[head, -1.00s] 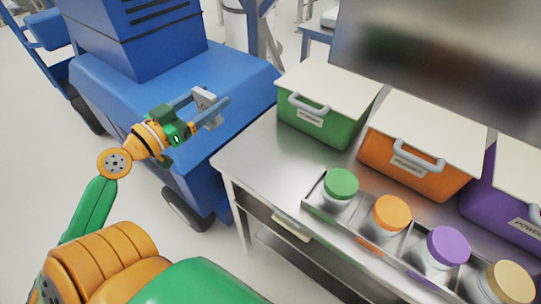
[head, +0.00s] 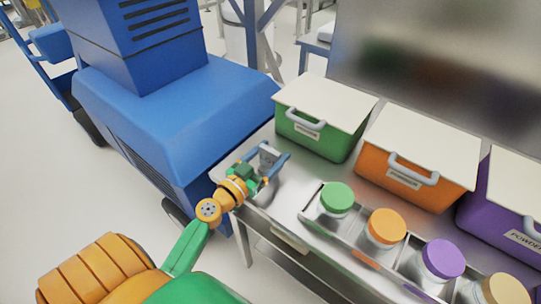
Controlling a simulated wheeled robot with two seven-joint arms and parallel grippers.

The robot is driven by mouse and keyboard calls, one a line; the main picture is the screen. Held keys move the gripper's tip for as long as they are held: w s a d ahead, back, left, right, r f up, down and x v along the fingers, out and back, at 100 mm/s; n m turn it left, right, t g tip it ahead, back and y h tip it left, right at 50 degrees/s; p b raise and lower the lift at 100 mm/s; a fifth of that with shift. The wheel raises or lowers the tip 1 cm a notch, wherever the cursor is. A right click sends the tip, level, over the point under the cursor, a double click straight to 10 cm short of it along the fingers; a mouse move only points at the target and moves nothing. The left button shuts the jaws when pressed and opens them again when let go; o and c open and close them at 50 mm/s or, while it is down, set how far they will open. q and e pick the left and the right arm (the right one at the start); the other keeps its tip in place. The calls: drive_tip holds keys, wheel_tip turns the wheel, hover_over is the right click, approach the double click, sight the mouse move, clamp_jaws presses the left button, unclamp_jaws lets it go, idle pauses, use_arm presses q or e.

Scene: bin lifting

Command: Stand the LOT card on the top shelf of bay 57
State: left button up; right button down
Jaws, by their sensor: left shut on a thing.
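My left gripper (head: 268,160) is shut on a small grey piece (head: 269,154), which may be the LOT card; no lettering on it can be read. The gripper holds it over the left end of the metal bench (head: 285,195), left of the green bin. I cannot tell whether the piece touches the bench top. No sign for bay 57 can be made out, and I cannot identify its top shelf. My right gripper is not in view.
Green (head: 318,138), orange (head: 410,180) and purple (head: 495,218) lidded bins stand along the bench's back. Several jars, including a green-lidded one (head: 337,198), sit in a front tray. A blue machine (head: 175,110) stands left of the bench. A dark panel (head: 440,65) rises behind.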

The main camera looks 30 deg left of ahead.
use_arm(q)
drive_tip(key=shift+f, duration=0.15)
drive_tip(key=o, duration=1.3)
drive_tip(key=shift+s, duration=0.15)
